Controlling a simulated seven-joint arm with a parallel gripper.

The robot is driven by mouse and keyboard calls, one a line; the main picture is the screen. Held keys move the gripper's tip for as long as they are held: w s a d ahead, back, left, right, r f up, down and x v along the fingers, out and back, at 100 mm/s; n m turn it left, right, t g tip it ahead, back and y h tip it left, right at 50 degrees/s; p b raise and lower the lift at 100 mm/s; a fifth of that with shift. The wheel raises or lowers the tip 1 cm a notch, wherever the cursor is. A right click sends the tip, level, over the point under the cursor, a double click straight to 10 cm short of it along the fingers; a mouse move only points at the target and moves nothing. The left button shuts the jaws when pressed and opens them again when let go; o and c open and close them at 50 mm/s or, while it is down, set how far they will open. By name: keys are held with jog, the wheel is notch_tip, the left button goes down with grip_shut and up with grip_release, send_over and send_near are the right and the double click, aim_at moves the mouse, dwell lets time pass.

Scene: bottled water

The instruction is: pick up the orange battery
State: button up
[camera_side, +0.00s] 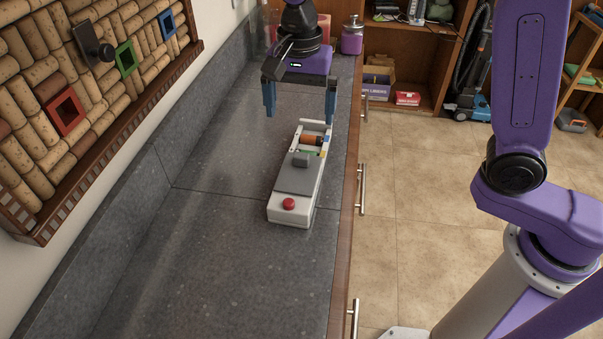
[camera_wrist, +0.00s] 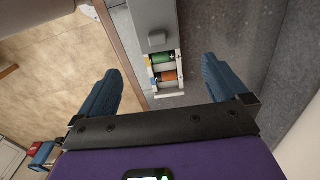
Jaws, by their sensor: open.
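The orange battery (camera_side: 312,140) lies in the open compartment at the far end of a grey and white device (camera_side: 296,180) with a red button, on the counter. In the wrist view the orange battery (camera_wrist: 167,76) lies beside a green battery (camera_wrist: 164,57) in the same compartment. My gripper (camera_side: 300,112) is open and empty, its blue fingers spread above the far end of the device. In the wrist view the fingers of my gripper (camera_wrist: 168,88) show on either side of the compartment, apart from the batteries.
The grey counter (camera_side: 190,250) is clear around the device. A cork board (camera_side: 85,85) with coloured frames hangs on the left wall. A purple jar (camera_side: 352,38) stands at the far end. The counter's wooden edge lies close on the right.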

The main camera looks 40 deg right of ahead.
aim_at(301, 154)
notch_tip(301, 154, down, 8)
jog(key=shift+f, duration=0.25)
jog(key=shift+s+f, duration=0.15)
jog(key=shift+f, duration=2.45)
jog(key=c, duration=1.2)
jog(key=shift+c, duration=0.2)
jog(key=shift+r, duration=0.1)
